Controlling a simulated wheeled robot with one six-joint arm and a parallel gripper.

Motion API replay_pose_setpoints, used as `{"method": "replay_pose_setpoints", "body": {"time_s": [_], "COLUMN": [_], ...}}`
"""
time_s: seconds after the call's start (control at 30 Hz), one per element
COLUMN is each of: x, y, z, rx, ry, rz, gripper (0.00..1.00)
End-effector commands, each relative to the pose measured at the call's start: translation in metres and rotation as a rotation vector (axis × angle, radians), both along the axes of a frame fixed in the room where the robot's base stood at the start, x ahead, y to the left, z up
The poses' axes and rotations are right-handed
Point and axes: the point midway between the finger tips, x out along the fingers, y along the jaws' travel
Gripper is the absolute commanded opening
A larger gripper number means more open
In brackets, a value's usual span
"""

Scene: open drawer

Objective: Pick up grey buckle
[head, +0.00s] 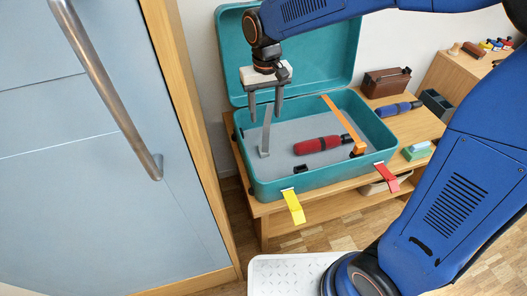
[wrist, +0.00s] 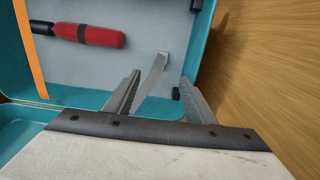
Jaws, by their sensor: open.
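The only loose grey piece I see in the open teal case (head: 330,179) is a grey strap-like piece (head: 266,135), which I take for the grey buckle. It stands up from the left part of the grey case floor, with a wider end on the floor. My gripper (head: 265,116) is open, pointing down just above the left side of the case. It also shows in the wrist view (wrist: 160,76), fingers apart; I cannot tell whether they touch the piece.
A red cylinder (head: 318,145), an orange strap (head: 343,123) and a small black block (head: 300,169) are in the case. Yellow (head: 294,207) and red (head: 386,178) straps hang at its front. A pale blue cabinet (head: 95,150) stands close on the left.

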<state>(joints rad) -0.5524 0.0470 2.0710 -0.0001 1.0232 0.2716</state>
Motion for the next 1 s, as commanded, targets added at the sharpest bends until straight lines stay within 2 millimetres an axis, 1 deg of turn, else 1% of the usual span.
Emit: {"method": "replay_pose_setpoints", "body": {"time_s": [0.6, 0.7, 0.93, 1.0], "x": [-0.001, -0.001, -0.001, -0.002], "y": [0.0, 0.0, 0.0, 0.001], "z": [-0.101, -0.112, -0.125, -0.133], "rx": [-0.002, -0.002, -0.001, -0.002], "ry": [0.003, 0.002, 0.002, 0.004], "rz": [-0.001, -0.001, -0.001, 0.0], "gripper": [0.5, 0.5, 0.5, 0.5]}}
